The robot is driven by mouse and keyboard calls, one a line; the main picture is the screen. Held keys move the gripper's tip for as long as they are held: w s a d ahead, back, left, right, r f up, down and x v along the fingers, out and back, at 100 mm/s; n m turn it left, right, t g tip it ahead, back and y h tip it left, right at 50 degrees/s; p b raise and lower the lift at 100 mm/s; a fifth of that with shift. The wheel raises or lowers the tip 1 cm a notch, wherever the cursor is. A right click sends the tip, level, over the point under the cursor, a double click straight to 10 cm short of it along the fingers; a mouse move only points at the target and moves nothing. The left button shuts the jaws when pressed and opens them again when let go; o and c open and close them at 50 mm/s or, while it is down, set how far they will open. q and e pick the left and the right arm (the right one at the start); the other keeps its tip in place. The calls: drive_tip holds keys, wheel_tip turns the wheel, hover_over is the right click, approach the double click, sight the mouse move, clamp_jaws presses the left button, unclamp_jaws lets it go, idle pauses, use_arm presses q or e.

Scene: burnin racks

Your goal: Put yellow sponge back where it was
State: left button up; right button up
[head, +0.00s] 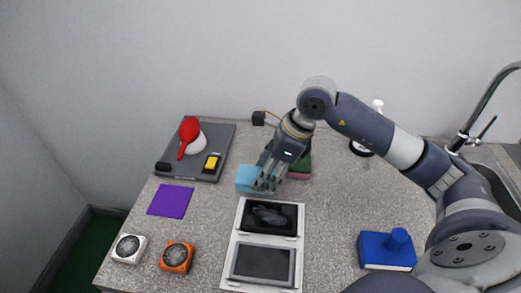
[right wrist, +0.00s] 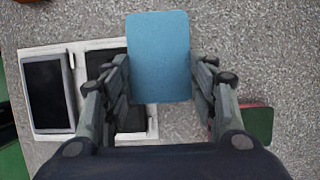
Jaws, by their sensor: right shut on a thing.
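My right gripper (head: 270,176) is shut on a light blue sponge-like block (head: 247,178). In the right wrist view the block (right wrist: 158,55) sits between the two fingers (right wrist: 158,90), its flat face toward the camera. It is over the counter behind the white double-panel device; I cannot tell whether it touches the counter. No plainly yellow sponge shows; a small yellow item with a dark border (head: 211,163) lies on the grey tray (head: 222,140). My left gripper is not in view.
A green-and-pink block (head: 301,168) is partly hidden behind my right gripper. The white device (head: 234,250) lies in front. A purple square (head: 170,201), white and orange fans (head: 176,257), and a blue handled block (head: 386,250) are around it. A sink is at right.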

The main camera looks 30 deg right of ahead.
drive_tip(key=w+d, duration=0.1)
drive_tip(key=w+p, duration=0.1)
drive_tip(key=w, duration=0.1)
drive_tip(key=w+d, duration=0.1)
drive_tip(key=w, duration=0.1)
drive_tip(key=shift+w+d+f+p, duration=0.15)
drive_tip(key=shift+w+d+p, duration=0.1)
drive_tip(key=shift+d+p, duration=0.05)
drive_tip(key=w, duration=0.1)
drive_tip(key=w+d+p, duration=0.1)
drive_tip(key=w, duration=0.1)
drive_tip(key=w+d, duration=0.1)
drive_tip(key=shift+w+d+f, duration=0.25)
drive_tip(key=shift+w+f, duration=0.1)
drive_tip(key=shift+w, duration=0.05)
drive_tip(key=shift+w+d, duration=0.1)
drive_tip(key=shift+w, duration=0.1)
drive_tip(key=shift+w+d+f, duration=0.1)
drive_tip(key=shift+f, duration=0.1)
wheel_tip(320, 180, down, 3)
drive_tip(key=shift+r+p, duration=0.1)
drive_tip(key=shift+p, duration=0.9)
drive_tip(key=shift+f, duration=0.25)
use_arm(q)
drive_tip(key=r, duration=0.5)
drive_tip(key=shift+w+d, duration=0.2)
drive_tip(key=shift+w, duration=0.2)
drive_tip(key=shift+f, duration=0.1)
use_arm(e)
drive_tip(key=shift+f, duration=0.15)
